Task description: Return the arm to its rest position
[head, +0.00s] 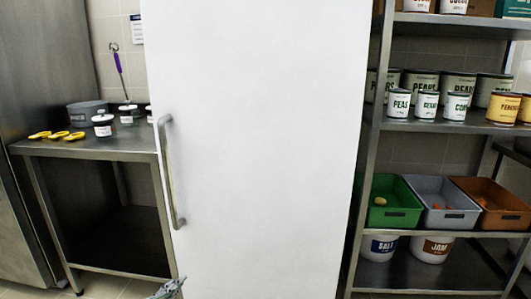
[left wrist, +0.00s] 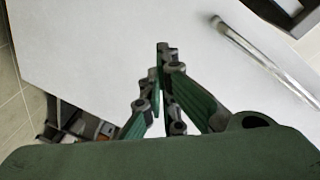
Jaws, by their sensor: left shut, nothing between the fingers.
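My left gripper (head: 169,289) shows only in part at the bottom edge of the head view, low in front of the white door. In the left wrist view its fingers (left wrist: 163,52) are together, with nothing held between them. The tips are apart from the door's long metal handle (left wrist: 268,62), which runs diagonally at upper right there. Most of my left arm is out of the head view. My right gripper is in neither view.
The tall white door (head: 255,150) fills the middle, its vertical handle (head: 169,180) on the left side. A steel table (head: 105,153) with jars and yellow-handled tools stands left. A shelf rack (head: 440,127) with cans, bins and buckets stands right. Some floor shows at lower left.

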